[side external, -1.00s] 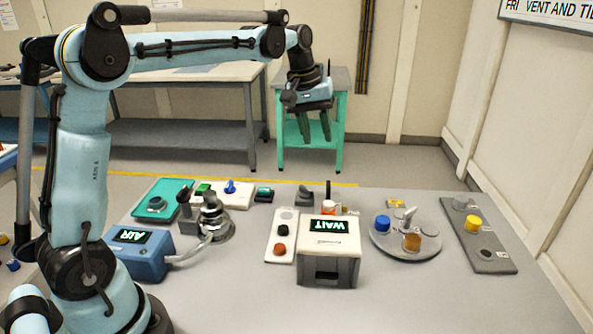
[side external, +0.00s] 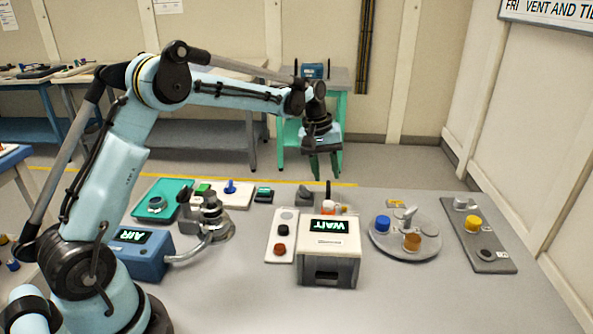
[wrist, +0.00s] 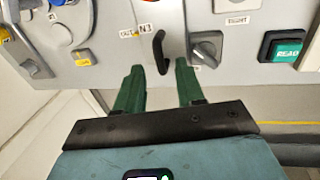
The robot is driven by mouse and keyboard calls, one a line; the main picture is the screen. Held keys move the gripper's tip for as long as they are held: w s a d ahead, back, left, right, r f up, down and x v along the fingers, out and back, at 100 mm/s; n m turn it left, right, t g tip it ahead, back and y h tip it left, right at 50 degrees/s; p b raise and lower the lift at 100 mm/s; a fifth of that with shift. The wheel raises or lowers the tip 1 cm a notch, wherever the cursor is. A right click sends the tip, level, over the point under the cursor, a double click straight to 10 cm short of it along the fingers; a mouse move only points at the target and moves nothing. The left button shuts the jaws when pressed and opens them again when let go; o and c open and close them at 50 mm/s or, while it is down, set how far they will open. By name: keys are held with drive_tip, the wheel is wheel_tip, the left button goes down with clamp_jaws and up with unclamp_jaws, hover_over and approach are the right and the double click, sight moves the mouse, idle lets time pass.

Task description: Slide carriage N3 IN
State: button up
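The likely carriage handle (wrist: 160,52) is a dark upright grip on the grey work surface in the wrist view, with a small label reading N1 or N3 beside it and another that seems to read OUT. In the side view a thin black post (side external: 328,190) at the back of the table appears to be the same handle. My gripper (wrist: 158,68) is open, with a green finger on each side of the handle's lower end in the picture. I cannot tell whether they touch it. In the side view my gripper (side external: 325,176) hangs just above and beyond the post.
A grey rotary knob (wrist: 206,48) and a green READ button (wrist: 283,46) stand to the right of the handle in the wrist view. In the side view, a WAIT box (side external: 330,245) and a round platter (side external: 405,252) stand on the table. The front right of the table is clear.

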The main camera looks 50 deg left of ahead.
drive_tip(key=shift+w+d+f, duration=0.15)
drive_tip(key=shift+w+f, duration=0.05)
drive_tip(key=shift+f, duration=0.85)
clamp_jaws()
